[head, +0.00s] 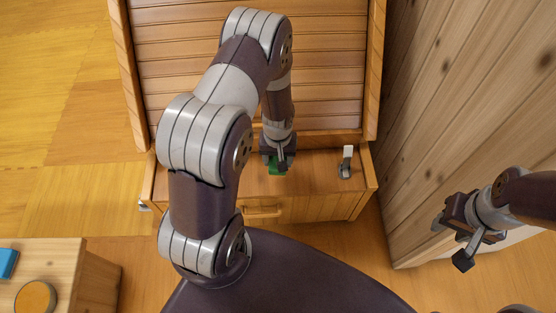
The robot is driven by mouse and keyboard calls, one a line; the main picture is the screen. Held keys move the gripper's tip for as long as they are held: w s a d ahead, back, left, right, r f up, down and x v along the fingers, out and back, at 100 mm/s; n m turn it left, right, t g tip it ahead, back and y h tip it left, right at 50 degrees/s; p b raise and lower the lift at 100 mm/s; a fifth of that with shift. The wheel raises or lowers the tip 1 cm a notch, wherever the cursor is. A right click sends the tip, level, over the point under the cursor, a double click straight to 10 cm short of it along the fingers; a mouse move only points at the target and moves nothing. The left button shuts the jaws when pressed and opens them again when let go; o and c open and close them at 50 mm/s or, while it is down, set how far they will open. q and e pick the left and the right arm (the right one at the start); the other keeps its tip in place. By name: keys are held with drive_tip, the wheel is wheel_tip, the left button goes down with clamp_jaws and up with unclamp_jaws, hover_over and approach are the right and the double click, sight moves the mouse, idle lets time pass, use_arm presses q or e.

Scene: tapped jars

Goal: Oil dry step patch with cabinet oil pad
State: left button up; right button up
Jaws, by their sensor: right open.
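My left gripper (278,158) points down over the wooden ledge (220,174) of a low cabinet. A small green thing (277,170) is right at its fingertips, partly covered by the gripper. I cannot tell whether it is held or only touched, or whether it is the oil pad. My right gripper (452,240) is open and empty at the right, away from the cabinet, in front of a wooden panel. Slatted wooden boards (325,65) between two side rails rise behind the ledge. I cannot make out a dry patch; my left arm covers part of the boards and ledge.
A small grey fitting with a white upright tab (347,157) stands on the ledge's right. A drawer handle (262,211) is on the cabinet front. A tall wooden panel (450,110) bounds the right. A wooden block (55,270) at lower left bears an orange disc (35,298) and a blue piece (7,262).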

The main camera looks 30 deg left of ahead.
use_arm(q)
drive_tip(key=shift+r+p, duration=0.15)
drive_tip(key=shift+p, duration=0.15)
wheel_tip(320, 180, down, 6)
drive_tip(key=b, duration=0.3)
drive_tip(key=shift+r, duration=0.2)
drive_tip(key=shift+r, duration=0.1)
idle(0.4)
drive_tip(key=shift+p, duration=0.4)
